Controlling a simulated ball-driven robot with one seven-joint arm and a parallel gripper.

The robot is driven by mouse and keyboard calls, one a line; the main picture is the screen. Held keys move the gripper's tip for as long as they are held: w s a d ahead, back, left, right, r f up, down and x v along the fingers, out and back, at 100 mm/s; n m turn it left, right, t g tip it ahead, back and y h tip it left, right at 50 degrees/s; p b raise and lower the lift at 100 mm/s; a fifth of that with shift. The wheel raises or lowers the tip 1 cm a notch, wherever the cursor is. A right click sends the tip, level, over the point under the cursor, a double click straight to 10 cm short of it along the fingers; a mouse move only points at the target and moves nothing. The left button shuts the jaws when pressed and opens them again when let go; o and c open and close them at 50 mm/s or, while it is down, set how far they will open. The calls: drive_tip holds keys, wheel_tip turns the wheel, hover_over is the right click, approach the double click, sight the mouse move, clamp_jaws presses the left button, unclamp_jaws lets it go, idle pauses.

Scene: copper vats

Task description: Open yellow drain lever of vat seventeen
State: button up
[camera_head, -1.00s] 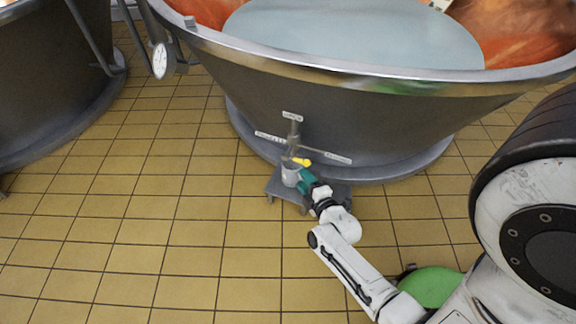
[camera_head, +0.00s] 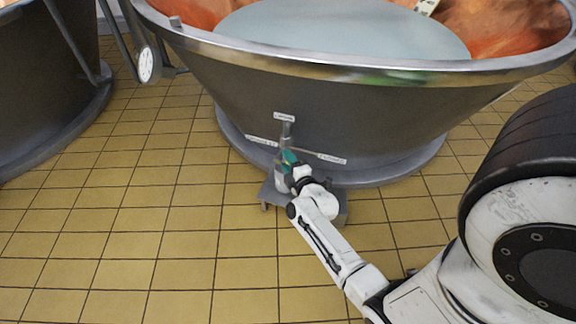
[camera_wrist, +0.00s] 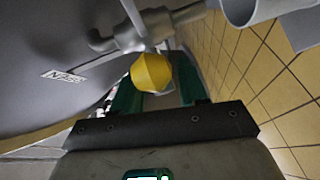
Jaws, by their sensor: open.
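The yellow lever (camera_wrist: 152,73) shows large in the wrist view as a rounded knob in front of a grey drain pipe (camera_wrist: 130,38). My gripper (camera_wrist: 158,92) is open, with its green fingers on either side of the knob. I cannot tell whether a finger touches it. In the head view my gripper (camera_head: 290,158) is at the drain fitting (camera_head: 286,134) low on the vat (camera_head: 330,110), and it hides the yellow lever there. White labels surround the fitting; the upper one (camera_head: 284,118) is too small to read surely.
A low grey stand (camera_head: 268,194) is under the drain, partly behind my arm. A light cylinder (camera_wrist: 250,10) is close at the top right of the wrist view. A dial gauge (camera_head: 149,65) and another vat (camera_head: 40,90) are at left. Tiled floor (camera_head: 150,230) is clear at front left.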

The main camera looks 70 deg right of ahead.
drive_tip(key=shift+c, duration=0.2)
clamp_jaws()
idle(0.3)
